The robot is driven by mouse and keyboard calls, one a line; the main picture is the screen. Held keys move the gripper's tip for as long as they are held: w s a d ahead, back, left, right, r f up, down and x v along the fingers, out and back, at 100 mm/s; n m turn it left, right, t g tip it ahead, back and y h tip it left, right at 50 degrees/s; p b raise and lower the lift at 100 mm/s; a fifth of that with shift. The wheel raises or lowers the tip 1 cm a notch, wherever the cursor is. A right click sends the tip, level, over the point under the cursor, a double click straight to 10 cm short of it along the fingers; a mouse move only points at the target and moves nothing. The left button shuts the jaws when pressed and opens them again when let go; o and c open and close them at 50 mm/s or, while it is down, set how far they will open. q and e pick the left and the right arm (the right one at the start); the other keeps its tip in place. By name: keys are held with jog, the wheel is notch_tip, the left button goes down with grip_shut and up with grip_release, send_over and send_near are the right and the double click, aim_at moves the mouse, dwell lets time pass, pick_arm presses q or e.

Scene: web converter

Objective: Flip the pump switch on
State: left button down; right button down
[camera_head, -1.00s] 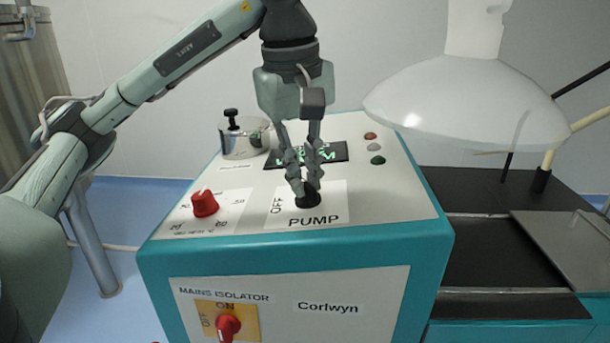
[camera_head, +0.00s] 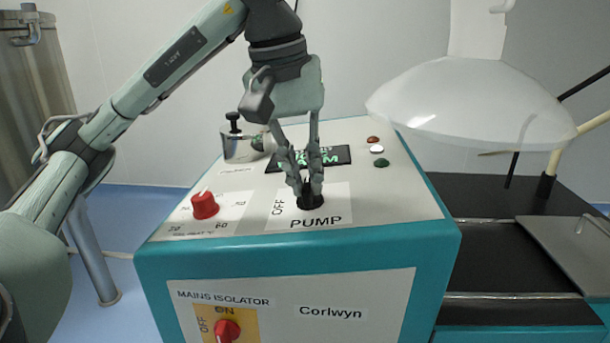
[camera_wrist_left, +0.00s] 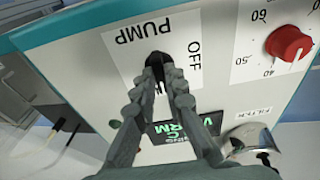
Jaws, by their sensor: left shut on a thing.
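The pump switch (camera_head: 309,200) is a black knob on a white label marked PUMP and OFF, on the sloping top of the teal and white machine (camera_head: 400,243). My left gripper (camera_head: 308,187) comes down on it from above and is shut on the knob. In the left wrist view the knob (camera_wrist_left: 156,62) shows between the two fingertips, with a white mark on it. The fingers partly hide it. OFF is printed beside it. My right gripper is not in view.
A red dial (camera_head: 204,205) is left of the switch, and a red mains isolator knob (camera_head: 227,330) is on the front. Behind are a dark display (camera_head: 330,156), a metal pot (camera_head: 240,143) and small round lights (camera_head: 381,162). A translucent dome (camera_head: 470,100) hangs at right.

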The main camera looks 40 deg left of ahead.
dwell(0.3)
pick_arm(q)
jog(key=c, duration=1.6)
grip_release()
jog(key=shift+v, duration=6)
